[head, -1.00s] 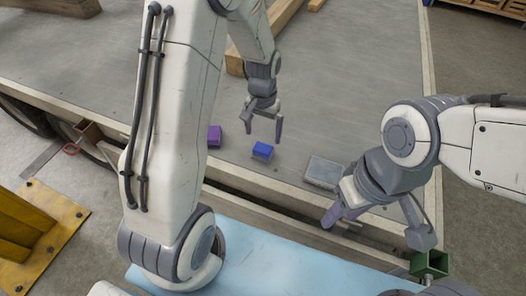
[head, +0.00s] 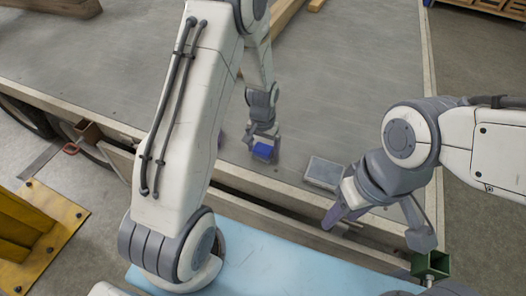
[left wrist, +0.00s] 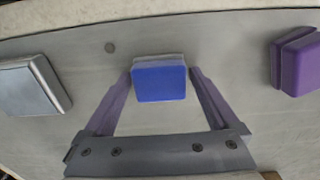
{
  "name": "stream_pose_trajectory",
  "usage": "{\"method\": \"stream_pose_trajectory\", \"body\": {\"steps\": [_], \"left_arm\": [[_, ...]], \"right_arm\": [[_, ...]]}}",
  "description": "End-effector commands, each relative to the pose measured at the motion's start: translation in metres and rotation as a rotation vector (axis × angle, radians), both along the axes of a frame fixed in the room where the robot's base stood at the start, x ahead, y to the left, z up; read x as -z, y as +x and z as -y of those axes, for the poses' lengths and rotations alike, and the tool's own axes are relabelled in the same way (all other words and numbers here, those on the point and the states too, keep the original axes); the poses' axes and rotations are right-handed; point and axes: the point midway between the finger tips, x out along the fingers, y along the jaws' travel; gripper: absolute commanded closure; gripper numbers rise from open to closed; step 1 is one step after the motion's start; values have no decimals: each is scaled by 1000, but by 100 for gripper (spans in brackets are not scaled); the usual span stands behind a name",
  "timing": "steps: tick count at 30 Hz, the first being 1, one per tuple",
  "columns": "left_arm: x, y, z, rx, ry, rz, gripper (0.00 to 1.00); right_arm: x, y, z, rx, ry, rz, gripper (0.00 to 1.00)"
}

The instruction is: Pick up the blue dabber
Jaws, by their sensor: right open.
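The blue dabber (head: 263,151) lies on the grey trailer bed near its front edge. It also shows in the middle of the left wrist view (left wrist: 160,83). My left gripper (head: 262,147) is down at the blue dabber, one finger on each side of it. In the left wrist view the fingers (left wrist: 160,75) look open, with a narrow gap at the dabber's sides; contact is hard to judge. My right gripper (head: 380,225) hangs open and empty near the bed's front right corner.
A silver-grey block (head: 325,172) lies right of the blue dabber. Wooden beams (head: 285,15) lie farther back. The bed's raised edge (head: 270,185) runs in front.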

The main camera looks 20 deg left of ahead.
Motion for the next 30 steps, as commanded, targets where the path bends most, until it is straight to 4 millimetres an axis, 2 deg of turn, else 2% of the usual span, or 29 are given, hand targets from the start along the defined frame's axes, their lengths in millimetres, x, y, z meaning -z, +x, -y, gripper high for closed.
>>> {"method": "stream_pose_trajectory", "body": {"steps": [1, 3, 6, 16, 20, 23, 30], "left_arm": [[0, 0, 0, 0, 0, 0, 31], [0, 0, 0, 0, 0, 0, 57], [0, 0, 0, 0, 0, 0, 89], [-6, 1, 0, 0, 0, 2, 89], [-21, 1, 0, 0, 0, 4, 89], [-40, 2, 0, 0, 0, 7, 89], [-72, -38, 35, 6, 0, 3, 89]], "right_arm": [[0, 0, 0, 0, 0, 0, 50], [0, 0, 0, 0, 0, 0, 50], [0, 0, 0, 0, 0, 0, 50], [0, 0, 0, 0, 0, 0, 50], [-1, 0, 0, 0, 0, 0, 50], [-2, 0, 0, 0, 0, 0, 50], [-1, 0, 0, 0, 0, 0, 50]]}}
